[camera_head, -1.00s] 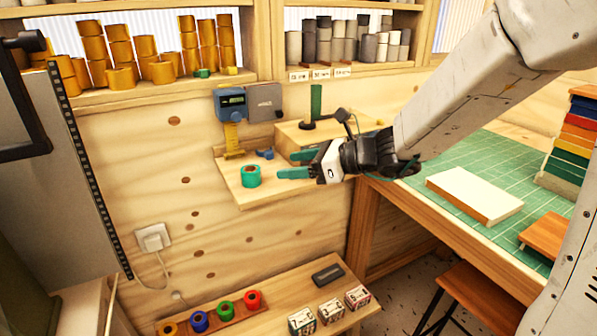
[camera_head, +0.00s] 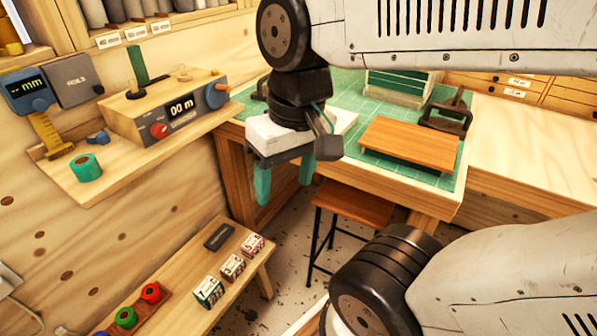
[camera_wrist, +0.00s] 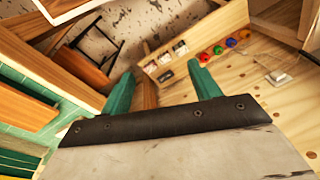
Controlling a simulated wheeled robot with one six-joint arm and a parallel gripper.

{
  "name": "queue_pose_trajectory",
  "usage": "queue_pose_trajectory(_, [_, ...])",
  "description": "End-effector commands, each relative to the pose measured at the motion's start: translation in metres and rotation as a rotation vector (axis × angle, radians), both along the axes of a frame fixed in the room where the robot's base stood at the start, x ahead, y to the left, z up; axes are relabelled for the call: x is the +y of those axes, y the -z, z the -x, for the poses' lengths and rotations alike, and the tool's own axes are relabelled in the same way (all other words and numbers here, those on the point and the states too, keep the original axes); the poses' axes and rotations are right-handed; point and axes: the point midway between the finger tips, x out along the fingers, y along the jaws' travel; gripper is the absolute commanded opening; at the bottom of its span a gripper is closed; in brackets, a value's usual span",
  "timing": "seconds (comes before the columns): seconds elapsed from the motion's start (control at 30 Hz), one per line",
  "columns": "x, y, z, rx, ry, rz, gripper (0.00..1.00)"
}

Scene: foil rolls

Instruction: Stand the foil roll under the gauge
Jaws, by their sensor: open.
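The teal foil roll (camera_head: 86,168) stands upright on a small wooden wall shelf (camera_head: 120,185), near its front left edge. The blue gauge (camera_head: 30,92), with a "-- mm" display, is on the wall at the shelf's left end. Its yellow lower part (camera_head: 50,136) reaches down toward the shelf. The roll stands in front and to the right of that part, apart from it. My gripper (camera_head: 283,184) is open and empty, fingers pointing down, well right of the shelf. In the wrist view my gripper (camera_wrist: 162,86) has nothing between its teal fingers. The roll is not visible there.
A box with a "00 m" display (camera_head: 180,108) fills the shelf's right part. A small blue piece (camera_head: 98,137) lies behind the roll. A low bench (camera_head: 205,250) holds boxes and coloured rolls. A green-topped table (camera_head: 440,180) and stool (camera_head: 355,206) are at right.

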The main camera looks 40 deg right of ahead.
Motion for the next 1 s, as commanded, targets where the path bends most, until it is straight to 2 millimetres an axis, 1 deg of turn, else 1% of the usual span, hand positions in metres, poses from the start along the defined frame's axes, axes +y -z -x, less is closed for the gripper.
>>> queue_pose_trajectory(0.03, [-0.008,-0.001,0.004,-0.014,-0.030,0.043,0.62])
queue_pose_trajectory(0.13, [-0.017,-0.002,0.009,-0.023,-0.064,0.093,0.62])
queue_pose_trajectory(0.47, [-0.019,-0.002,0.009,-0.023,-0.068,0.100,0.62])
queue_pose_trajectory(0.5, [-0.019,-0.002,0.009,-0.023,-0.068,0.100,0.51])
queue_pose_trajectory(0.57, [-0.018,-0.002,0.009,-0.023,-0.067,0.100,0.34])
queue_pose_trajectory(0.6, [-0.018,-0.002,0.009,-0.023,-0.067,0.100,0.23])
queue_pose_trajectory(0.63, [-0.018,-0.002,0.009,-0.023,-0.067,0.099,0.20])
queue_pose_trajectory(0.7, [-0.017,-0.002,0.009,-0.023,-0.074,0.099,0.20])
queue_pose_trajectory(0.77, [-0.013,-0.001,0.008,-0.017,-0.094,0.099,0.20])
queue_pose_trajectory(0.87, [-0.001,0.009,0.004,0.033,-0.163,0.099,0.20])
queue_pose_trajectory(0.97, [0.025,0.022,-0.003,0.103,-0.256,0.080,0.20])
queue_pose_trajectory(1.0, [0.039,0.028,-0.011,0.110,-0.288,0.060,0.20])
